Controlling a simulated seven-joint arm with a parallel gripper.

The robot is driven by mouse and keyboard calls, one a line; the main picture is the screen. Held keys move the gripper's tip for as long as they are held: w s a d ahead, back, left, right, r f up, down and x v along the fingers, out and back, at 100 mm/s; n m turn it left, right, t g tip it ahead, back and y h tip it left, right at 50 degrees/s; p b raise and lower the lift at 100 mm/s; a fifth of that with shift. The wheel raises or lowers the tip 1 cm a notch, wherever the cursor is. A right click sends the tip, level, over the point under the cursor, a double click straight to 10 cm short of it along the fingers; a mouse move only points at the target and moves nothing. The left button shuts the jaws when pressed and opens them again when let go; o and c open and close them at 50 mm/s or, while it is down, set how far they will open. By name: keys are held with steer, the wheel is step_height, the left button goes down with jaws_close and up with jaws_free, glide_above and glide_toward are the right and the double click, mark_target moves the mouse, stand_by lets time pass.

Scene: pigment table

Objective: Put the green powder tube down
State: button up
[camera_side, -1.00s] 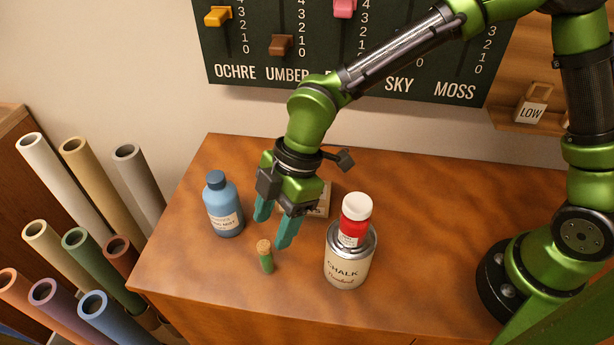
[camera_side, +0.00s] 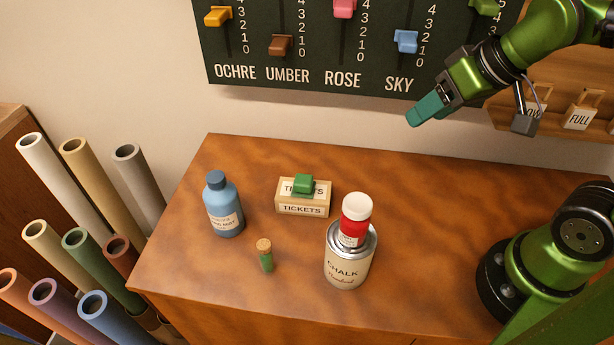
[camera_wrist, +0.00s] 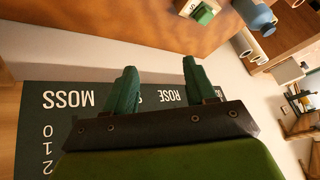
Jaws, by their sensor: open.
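The green powder tube (camera_side: 266,257) is a small clear tube of green powder with a cork top. It stands upright on the brown table (camera_side: 420,250), between the blue bottle and the chalk can, in front of the tickets box. My gripper (camera_side: 426,112) is raised at the upper right, well away from the tube, in front of the wall near the slider board. In the wrist view its two teal fingers (camera_wrist: 160,80) are spread apart with nothing between them. The tube is not seen in the wrist view.
A blue bottle (camera_side: 224,208) stands left of the tube. A tickets box (camera_side: 303,209) with a green block (camera_side: 303,183) on it is behind. A chalk can (camera_side: 347,272) with a red, white-capped bottle (camera_side: 355,218) on top stands right. The table's right middle is clear.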

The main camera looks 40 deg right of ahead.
steer(key=s+d+m, duration=0.1)
steer(key=s+d+m+t, duration=0.1)
steer(key=m, duration=0.1)
steer(key=shift+s+r, duration=0.2)
steer(key=shift+r, duration=0.2)
stand_by(1.3)
